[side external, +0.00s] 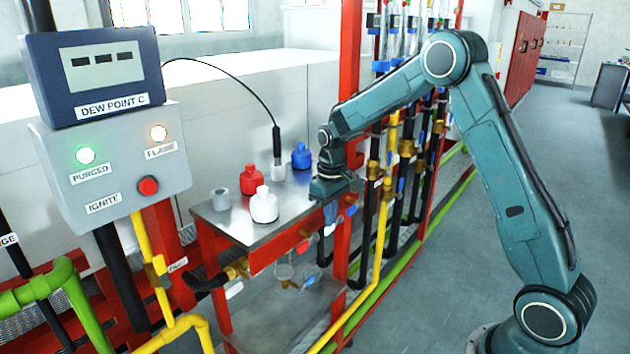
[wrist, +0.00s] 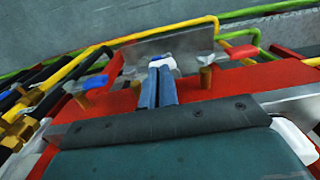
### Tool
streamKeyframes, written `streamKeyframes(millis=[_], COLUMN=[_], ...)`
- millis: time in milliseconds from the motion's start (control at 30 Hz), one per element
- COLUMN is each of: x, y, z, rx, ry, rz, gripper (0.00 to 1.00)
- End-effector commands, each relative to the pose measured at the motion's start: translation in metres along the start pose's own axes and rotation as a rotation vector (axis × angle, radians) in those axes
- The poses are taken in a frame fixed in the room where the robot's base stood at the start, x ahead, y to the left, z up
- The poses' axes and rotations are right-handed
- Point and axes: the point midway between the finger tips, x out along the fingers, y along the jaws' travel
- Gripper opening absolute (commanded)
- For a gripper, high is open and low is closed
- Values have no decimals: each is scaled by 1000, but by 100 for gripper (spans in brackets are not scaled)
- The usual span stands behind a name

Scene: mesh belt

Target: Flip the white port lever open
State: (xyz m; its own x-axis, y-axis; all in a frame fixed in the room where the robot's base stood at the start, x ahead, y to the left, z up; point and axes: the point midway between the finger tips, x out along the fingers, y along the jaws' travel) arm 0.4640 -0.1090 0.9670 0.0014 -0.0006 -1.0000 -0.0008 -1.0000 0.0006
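The white port lever (wrist: 161,62) shows in the wrist view just beyond my fingertips, partly covered by them. In the side view a small white piece (side external: 330,229) shows at the red table's front edge, just under my gripper (side external: 329,212). In the wrist view my gripper's two blue-grey fingers (wrist: 163,80) lie close together, side by side. I cannot tell whether the tips touch the lever. No part of the lever is visible between the fingers.
In the side view, a white bottle (side external: 264,206), red bottle (side external: 250,180) and blue bottle (side external: 301,156) stand on the metal tabletop (side external: 234,228). A red post (side external: 349,60) rises close by.

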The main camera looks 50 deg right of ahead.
Motion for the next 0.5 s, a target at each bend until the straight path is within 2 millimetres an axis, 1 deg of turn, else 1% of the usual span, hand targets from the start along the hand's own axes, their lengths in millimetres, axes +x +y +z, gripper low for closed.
streamKeyframes(millis=[500], x=[21], y=[-13], z=[1], rx=[-3], ry=[-6], rz=[-2], gripper=[0])
